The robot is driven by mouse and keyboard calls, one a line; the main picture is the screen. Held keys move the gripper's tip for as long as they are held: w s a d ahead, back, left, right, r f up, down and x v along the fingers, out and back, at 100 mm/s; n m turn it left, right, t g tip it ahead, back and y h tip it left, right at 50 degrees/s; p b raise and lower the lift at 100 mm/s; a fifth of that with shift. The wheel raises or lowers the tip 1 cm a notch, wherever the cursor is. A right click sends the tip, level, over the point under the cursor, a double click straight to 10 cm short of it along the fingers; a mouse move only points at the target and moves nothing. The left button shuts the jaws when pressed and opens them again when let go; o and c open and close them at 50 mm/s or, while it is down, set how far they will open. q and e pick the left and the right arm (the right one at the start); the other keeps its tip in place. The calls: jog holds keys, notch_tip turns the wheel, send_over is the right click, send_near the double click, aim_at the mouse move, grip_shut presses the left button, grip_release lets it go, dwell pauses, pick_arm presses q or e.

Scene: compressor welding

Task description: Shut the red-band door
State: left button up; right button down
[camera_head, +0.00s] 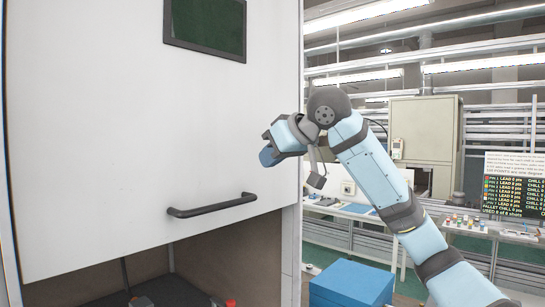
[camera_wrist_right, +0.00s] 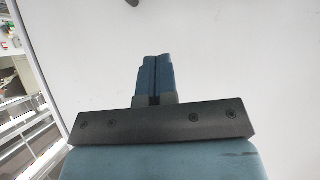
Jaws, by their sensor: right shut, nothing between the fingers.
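A large white door panel (camera_head: 110,130) fills the left of the head view. It has a dark-framed window (camera_head: 205,22) at the top and a black bar handle (camera_head: 225,206) near its lower edge. The panel stops above a dark opening (camera_head: 225,260), so the compartment below is uncovered. No red band shows on the visible part. My right gripper (camera_head: 267,154) is near the panel's right edge, above and right of the handle. In the right wrist view its fingers (camera_wrist_right: 155,78) are shut and empty, in front of a white surface. Contact cannot be told. My left gripper is out of view.
A grey upright frame post (camera_head: 291,255) borders the opening on the right. A blue box (camera_head: 350,285) stands beyond it. Parts with red bits (camera_head: 230,302) show low inside the opening. Benches and a display board (camera_head: 513,185) are farther back.

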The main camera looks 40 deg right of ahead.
jog(key=w+f+p, duration=0.1)
jog(key=w+f, duration=0.5)
jog(key=f, duration=0.1)
jog(key=shift+a+f+p, duration=0.15)
jog(key=shift+f+p, duration=0.15)
jog(key=shift+p, duration=0.05)
jog(key=shift+a, duration=0.1)
